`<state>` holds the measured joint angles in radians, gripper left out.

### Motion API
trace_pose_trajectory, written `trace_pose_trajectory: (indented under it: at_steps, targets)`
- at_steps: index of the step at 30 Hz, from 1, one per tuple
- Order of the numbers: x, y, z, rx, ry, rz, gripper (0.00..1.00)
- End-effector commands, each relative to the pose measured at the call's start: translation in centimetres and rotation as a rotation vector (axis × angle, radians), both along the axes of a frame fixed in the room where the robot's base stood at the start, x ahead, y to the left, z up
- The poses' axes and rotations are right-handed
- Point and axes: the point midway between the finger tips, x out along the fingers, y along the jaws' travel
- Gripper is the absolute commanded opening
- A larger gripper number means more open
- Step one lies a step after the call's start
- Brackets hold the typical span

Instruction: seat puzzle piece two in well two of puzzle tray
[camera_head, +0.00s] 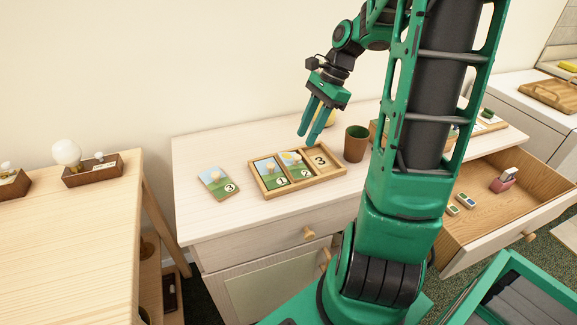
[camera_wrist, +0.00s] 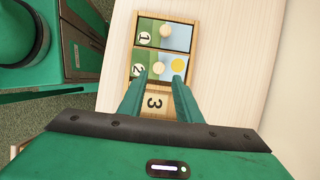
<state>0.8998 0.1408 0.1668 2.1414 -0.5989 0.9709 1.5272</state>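The wooden puzzle tray (camera_head: 302,187) lies on the pale cabinet top; it also shows in the wrist view (camera_wrist: 163,15). Piece one (camera_head: 269,174) lies in the first well. Piece two (camera_head: 296,166), with a round knob and a yellow sun, lies in the middle well and looks about flush; it also shows in the wrist view (camera_wrist: 150,60). The third well (camera_head: 321,160) is bare, showing its printed 3. My gripper (camera_head: 309,138) is above the tray, fingers pointing down and apart, with nothing held between them. In the wrist view the fingers (camera_wrist: 160,80) straddle piece two's outline from above.
A loose puzzle piece (camera_head: 214,181), its number looking like a 3, lies left of the tray. A brown cup (camera_head: 356,143) stands right of it. An open drawer (camera_head: 520,190) juts out at the right. A wooden table (camera_head: 65,240) with small boxes is at the left.

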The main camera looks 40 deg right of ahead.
Motion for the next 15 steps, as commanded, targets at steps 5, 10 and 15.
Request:
trace_pose_trajectory:
  at_steps: [5,10,15]
  targets:
    - [0.1,0.6,-1.9,0.001,0.001,-0.003,0.31]
    - [0.1,0.9,-2.8,0.0,0.001,-0.005,0.31]
    - [0.3,2.0,-4.8,0.002,0.003,-0.004,0.31]
